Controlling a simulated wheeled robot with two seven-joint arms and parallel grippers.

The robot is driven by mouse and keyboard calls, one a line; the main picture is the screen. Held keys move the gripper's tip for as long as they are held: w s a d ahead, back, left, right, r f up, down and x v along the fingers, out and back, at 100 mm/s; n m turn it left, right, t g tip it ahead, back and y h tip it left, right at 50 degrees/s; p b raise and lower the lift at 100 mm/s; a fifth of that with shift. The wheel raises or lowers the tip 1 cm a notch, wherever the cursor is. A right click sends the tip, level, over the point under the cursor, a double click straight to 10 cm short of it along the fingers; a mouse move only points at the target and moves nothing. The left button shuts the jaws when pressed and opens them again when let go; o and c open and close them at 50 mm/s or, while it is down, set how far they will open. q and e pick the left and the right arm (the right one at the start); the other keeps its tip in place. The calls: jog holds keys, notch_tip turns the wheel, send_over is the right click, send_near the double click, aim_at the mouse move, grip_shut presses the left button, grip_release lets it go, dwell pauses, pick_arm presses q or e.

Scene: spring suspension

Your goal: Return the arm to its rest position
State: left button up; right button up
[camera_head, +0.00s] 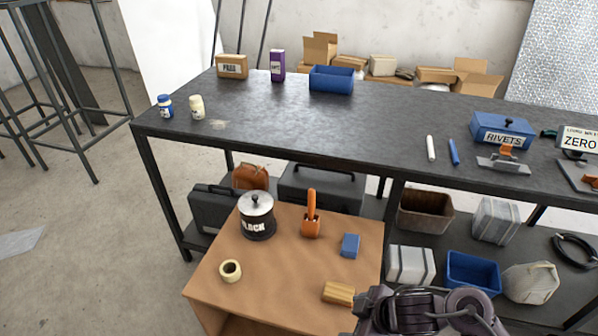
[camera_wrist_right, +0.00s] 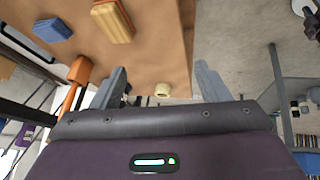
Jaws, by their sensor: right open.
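My right gripper (camera_wrist_right: 160,68) is open in the right wrist view, its two grey fingers spread with nothing between them. A cream tape roll (camera_wrist_right: 162,90) shows beyond the gap, apart from the fingers. In the head view, part of my dark right arm (camera_head: 425,312) shows at the bottom, right of the small brown table (camera_head: 290,270); its fingers cannot be made out there. My left arm and gripper are not in view.
The small table holds a lidded black canister (camera_head: 257,218), an orange holder (camera_head: 311,222), a blue block (camera_head: 350,245), a yellow block (camera_head: 339,293) and the tape roll (camera_head: 231,270). A long dark workbench (camera_head: 330,125) stands behind. Open floor (camera_head: 90,230) lies left.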

jog(key=s+d+r+m+g+h, duration=0.1)
jog(key=s+d+r+m+h, duration=0.35)
jog(key=s+d+m, duration=0.5)
notch_tip(320, 180, down, 28)
jog(key=s+a+m+g, duration=0.1)
jog(key=s+a+m, duration=0.1)
jog(key=s+d+f, duration=0.1)
jog(key=s+f, duration=0.8)
jog(key=s+d+f+g, duration=0.1)
jog(key=s+d+f, duration=0.1)
jog(key=s+f, duration=0.8)
jog(key=shift+s+d+g, duration=0.25)
jog(key=shift+s+g, duration=0.05)
jog(key=shift+s+f+n, duration=0.1)
jog(key=shift+s+n, duration=0.05)
jog(key=shift+n, duration=0.1)
jog(key=shift+c, duration=0.4)
